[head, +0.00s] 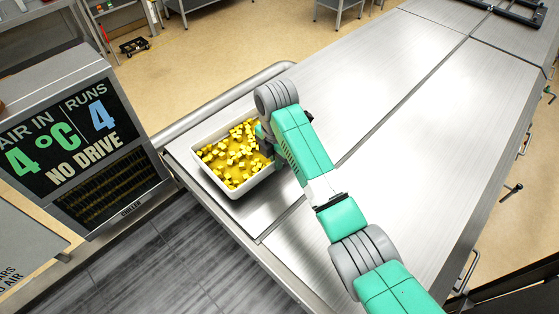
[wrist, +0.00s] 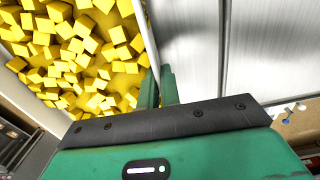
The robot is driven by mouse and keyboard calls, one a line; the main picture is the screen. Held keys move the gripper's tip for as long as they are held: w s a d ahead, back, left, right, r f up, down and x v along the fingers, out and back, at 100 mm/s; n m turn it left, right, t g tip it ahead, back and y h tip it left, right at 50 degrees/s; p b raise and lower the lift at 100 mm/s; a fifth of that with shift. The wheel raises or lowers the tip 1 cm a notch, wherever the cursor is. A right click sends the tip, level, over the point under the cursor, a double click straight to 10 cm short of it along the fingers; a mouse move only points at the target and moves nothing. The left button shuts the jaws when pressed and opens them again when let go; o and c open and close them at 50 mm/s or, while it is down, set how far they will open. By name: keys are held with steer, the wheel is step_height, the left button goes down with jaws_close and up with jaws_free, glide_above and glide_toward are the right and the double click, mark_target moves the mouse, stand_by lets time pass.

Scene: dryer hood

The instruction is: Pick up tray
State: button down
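The tray (head: 233,186) is a white rectangular pan filled with small yellow cubes, at the left end of the steel table in the head view. In the wrist view its near wall (wrist: 149,42) runs down between my gripper's two green fingers (wrist: 159,88). The fingers are close together, one on the inner side of the wall and one outside, and look shut on it. In the head view my arm hides the tray's right side and the fingertips. The tray looks level; I cannot tell if it touches the table.
The steel table (head: 400,90) is bare to the right of the tray. A rail (head: 225,100) runs along the table's back left edge. A grey slatted surface (head: 140,265) lies in front.

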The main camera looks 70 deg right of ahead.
steer(key=a+p, duration=0.1)
steer(key=a, duration=0.3)
steer(key=w+a+r+p, duration=0.1)
steer(key=a+p, duration=0.1)
steer(key=a, duration=0.2)
steer(key=a+p, duration=0.1)
steer(key=a, duration=0.4)
steer(key=shift+w+r, duration=0.25)
steer(key=shift+w, duration=0.15)
steer(key=shift+w+a+p, duration=0.1)
steer(key=shift+a+p, duration=0.2)
steer(key=shift+a, duration=0.3)
